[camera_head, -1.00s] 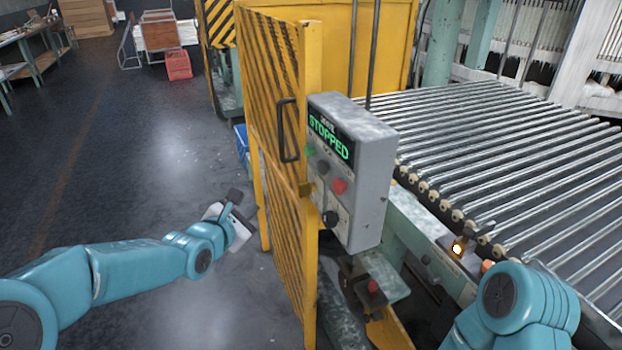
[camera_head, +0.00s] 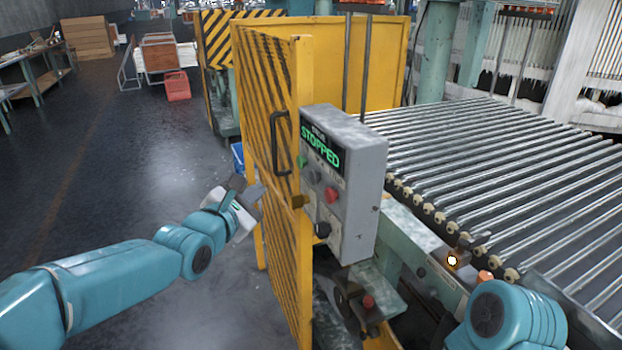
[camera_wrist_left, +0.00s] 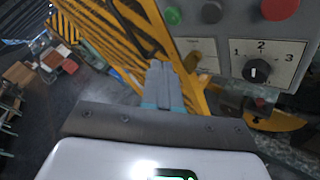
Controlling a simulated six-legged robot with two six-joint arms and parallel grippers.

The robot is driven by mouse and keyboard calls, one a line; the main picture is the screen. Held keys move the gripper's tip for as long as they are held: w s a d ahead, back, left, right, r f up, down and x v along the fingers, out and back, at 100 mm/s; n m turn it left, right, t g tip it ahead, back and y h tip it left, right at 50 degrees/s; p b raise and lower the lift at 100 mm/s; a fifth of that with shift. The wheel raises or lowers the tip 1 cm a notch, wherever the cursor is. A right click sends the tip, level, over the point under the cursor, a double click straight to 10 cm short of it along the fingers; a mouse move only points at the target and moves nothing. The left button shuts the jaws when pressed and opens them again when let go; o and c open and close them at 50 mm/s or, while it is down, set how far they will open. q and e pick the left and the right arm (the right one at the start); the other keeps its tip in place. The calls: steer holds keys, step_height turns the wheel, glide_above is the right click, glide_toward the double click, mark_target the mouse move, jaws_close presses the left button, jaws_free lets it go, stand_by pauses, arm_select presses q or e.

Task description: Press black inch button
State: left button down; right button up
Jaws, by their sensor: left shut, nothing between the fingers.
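A grey control box (camera_head: 358,190) with a green STOPPED display (camera_head: 320,150) stands at the yellow gate. Its slanted button row holds a green button (camera_head: 302,160), a black button (camera_head: 315,177) and a red button (camera_head: 331,194). In the left wrist view, the black button (camera_wrist_left: 212,12) sits between the green (camera_wrist_left: 172,15) and red (camera_wrist_left: 280,8) ones at the top edge. A black selector knob (camera_head: 322,229) is below. My left gripper (camera_head: 246,190) is shut and empty, left of the box and apart from it. Its fingers (camera_wrist_left: 164,80) point toward the gate. My right gripper is not visible.
The striped yellow gate (camera_head: 276,130) with a black handle (camera_head: 281,143) stands beside my left gripper. A roller conveyor (camera_head: 490,170) lies right of the box. Open floor (camera_head: 130,180) stretches to the left. A red stop button (camera_head: 368,301) is low below the box.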

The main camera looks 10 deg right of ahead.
mark_target(316, 177)
arm_select(q)
steer(key=w+d+p, duration=0.2)
steer(key=d, duration=0.6)
steer(key=shift+w, duration=0.25)
steer(key=shift+d, duration=0.1)
stand_by(1.7)
steer(key=shift+w+d, duration=0.15)
steer(key=shift+d, duration=0.1)
